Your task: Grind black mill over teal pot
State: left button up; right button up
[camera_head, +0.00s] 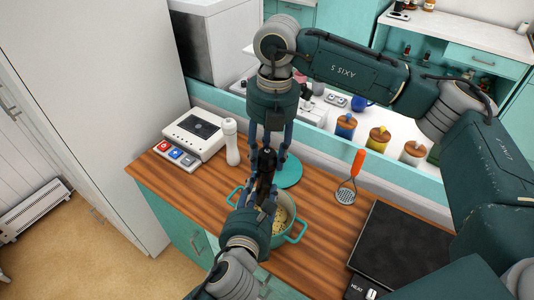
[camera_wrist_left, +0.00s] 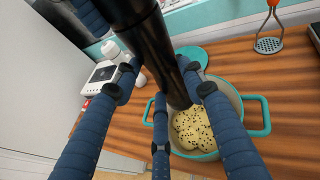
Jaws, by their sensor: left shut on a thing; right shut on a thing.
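The black mill (camera_head: 263,160) is held upright-to-tilted above the teal pot (camera_head: 302,228). My left gripper (camera_head: 258,192) is shut on its lower part, and my right gripper (camera_head: 268,140) is shut on its upper part. In the left wrist view the mill (camera_wrist_left: 155,50) runs down between the blue fingers of my left gripper (camera_wrist_left: 165,90), with its lower end over the pot (camera_wrist_left: 258,118). Pale lumps of food (camera_wrist_left: 192,130) with many dark specks lie in the pot. In the head view my left gripper and arm hide part of the pot.
A white mill or shaker (camera_head: 231,143) stands left of the grippers beside a white device (camera_head: 198,132) with coloured buttons. A teal disc (camera_head: 286,172) lies behind the pot. An orange-handled masher (camera_head: 350,180) and a dark hob (camera_head: 400,250) are to the right.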

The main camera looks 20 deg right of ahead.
jog(key=shift+w, duration=0.15)
jog(key=o, duration=1.2)
jog(key=shift+r, duration=0.1)
jog(key=r, duration=0.8)
jog(key=d+r, duration=0.1)
jog(key=r, duration=0.2)
jog(key=shift+r, duration=0.4)
